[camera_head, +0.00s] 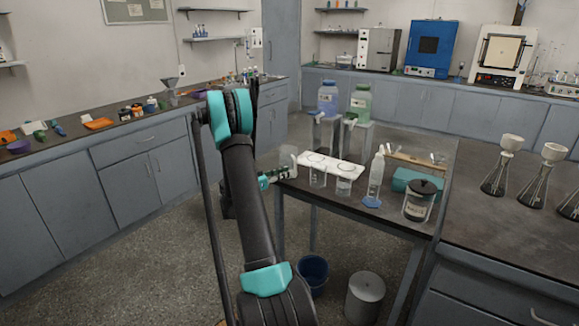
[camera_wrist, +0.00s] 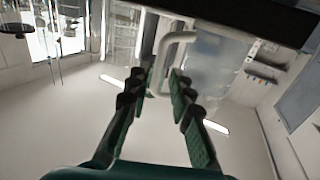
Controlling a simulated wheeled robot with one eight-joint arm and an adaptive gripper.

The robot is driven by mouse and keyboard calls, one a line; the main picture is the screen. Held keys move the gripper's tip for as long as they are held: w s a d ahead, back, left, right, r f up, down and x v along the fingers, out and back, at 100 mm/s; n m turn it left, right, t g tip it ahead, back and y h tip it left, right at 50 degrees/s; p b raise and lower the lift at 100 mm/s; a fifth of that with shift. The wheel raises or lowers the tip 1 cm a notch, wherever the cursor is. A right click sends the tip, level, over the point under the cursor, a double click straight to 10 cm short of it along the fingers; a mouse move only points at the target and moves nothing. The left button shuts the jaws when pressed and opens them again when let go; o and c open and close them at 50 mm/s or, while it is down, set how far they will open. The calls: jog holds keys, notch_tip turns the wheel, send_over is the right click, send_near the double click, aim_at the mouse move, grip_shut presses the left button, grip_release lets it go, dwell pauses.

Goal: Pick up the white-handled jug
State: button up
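A clear jug with a white handle (camera_head: 287,155) stands at the left edge of the small dark table in the head view, partly hidden by my arm and gripper. In the wrist view its white curved handle (camera_wrist: 173,42) shows large, with the clear body behind it to the right. My gripper (camera_wrist: 157,80) is open, with its two green-and-black fingers apart. The handle's lower end lies between the fingertips in the wrist view. I cannot tell whether either finger touches it. In the head view my gripper (camera_head: 276,174) is beside the jug at the table edge.
A blue bucket (camera_head: 312,273) and a grey bin (camera_head: 366,297) stand on the floor below.

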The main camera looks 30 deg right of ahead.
aim_at(295, 175)
jog(key=d, duration=0.5)
jog(key=shift+s+d, duration=0.15)
jog(key=shift+s, duration=0.05)
grip_shut()
